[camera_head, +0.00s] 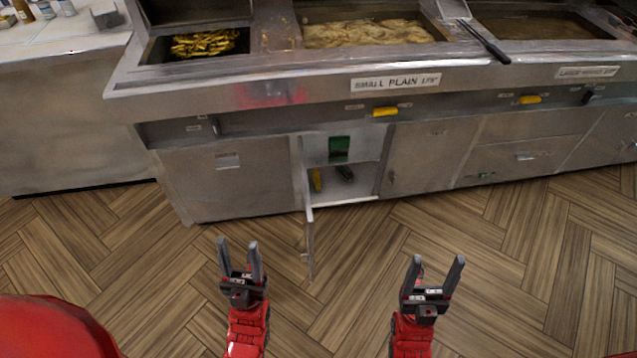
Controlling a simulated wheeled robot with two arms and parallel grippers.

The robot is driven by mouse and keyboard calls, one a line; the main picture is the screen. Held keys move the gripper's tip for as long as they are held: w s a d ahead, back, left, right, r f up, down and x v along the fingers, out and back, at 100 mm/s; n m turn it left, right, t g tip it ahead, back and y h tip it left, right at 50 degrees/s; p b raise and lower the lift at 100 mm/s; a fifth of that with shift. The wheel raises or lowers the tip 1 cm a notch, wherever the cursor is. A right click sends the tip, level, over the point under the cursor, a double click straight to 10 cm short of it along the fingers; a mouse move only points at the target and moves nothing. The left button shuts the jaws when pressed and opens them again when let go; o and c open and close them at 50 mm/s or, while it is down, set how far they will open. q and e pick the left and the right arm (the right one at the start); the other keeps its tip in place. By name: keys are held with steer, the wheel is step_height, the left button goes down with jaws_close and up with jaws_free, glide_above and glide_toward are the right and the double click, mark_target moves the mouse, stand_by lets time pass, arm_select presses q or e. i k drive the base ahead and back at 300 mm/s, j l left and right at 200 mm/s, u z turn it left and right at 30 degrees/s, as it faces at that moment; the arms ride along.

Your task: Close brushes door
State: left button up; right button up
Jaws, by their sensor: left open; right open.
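The brushes door (308,225) is a narrow metal cabinet door, hinged at its left side and standing wide open, edge-on toward me. Behind it the cabinet compartment (358,190) shows a green item, a yellow item and a dark item inside. My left gripper (238,248) is open and empty, to the left of the door and nearer to me. My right gripper (436,268) is open and empty, to the right of the door and nearer to me. Neither gripper touches the door.
The frying range (290,95) runs across the back, with food in its basins and a long-handled tool (485,42) on top. A closed panel (228,182) and closed door (425,160) flank the opening. The wooden floor (150,270) is clear.

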mark_target(307, 210)
steer(key=k+j+z, duration=0.1)
steer(key=j, duration=0.65)
steer(key=k+j+z, duration=0.15)
steer(key=j, duration=0.25)
steer(key=i+j+z, duration=0.1)
steer(key=j, duration=0.2)
steer(key=i+j+z, duration=0.15)
steer(key=j, duration=0.2)
